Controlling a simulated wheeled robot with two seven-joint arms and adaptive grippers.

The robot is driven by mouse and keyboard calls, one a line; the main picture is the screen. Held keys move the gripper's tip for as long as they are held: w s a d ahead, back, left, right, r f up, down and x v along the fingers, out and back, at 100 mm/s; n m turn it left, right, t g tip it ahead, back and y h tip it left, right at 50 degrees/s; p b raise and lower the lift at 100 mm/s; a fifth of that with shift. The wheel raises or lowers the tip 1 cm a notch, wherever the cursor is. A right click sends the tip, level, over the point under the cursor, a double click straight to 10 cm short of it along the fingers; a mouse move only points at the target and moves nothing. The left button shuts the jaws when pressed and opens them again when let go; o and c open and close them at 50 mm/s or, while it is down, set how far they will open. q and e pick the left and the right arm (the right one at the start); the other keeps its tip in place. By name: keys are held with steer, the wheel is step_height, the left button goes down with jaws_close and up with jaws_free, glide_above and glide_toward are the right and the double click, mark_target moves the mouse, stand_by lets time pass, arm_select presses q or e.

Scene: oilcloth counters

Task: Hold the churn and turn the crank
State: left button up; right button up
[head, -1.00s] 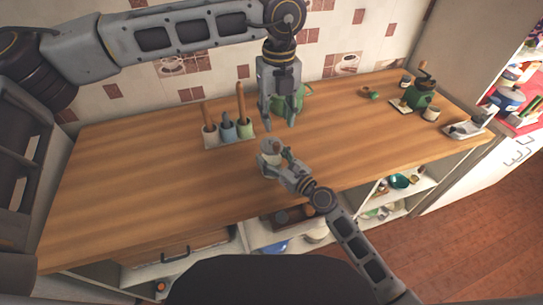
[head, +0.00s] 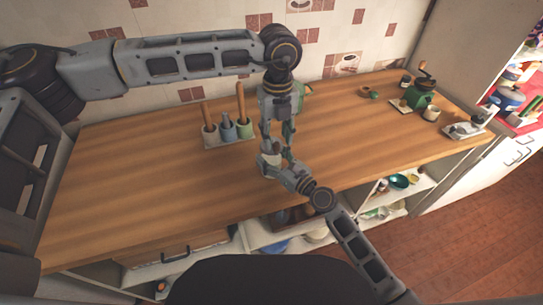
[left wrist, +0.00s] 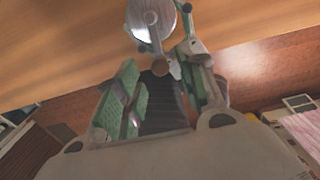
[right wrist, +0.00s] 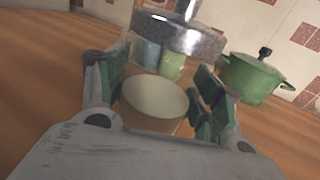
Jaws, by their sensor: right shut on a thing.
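The churn (head: 267,160) stands near the counter's front edge, small and pale in the head view. In the right wrist view its cream body (right wrist: 155,103) sits between the fingers of my right gripper (head: 279,168), which is shut on it; a grey metal disc with a stem (right wrist: 180,38) shows above the body. In the left wrist view a crank arm with a brown knob (left wrist: 160,67) crosses the pale disc. My left gripper (head: 278,146) points down just above the churn. Its fingers are apart, one each side of the knob; contact cannot be told.
A rack of utensils (head: 229,137) stands to the left. A green lidded pot (right wrist: 250,78) stands behind, partly hidden by my left gripper in the head view. A green grinder (head: 421,95) and cups are at the right.

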mark_target(277, 143)
arm_select(q)
steer(key=shift+f, duration=1.7)
steer(key=c, duration=0.7)
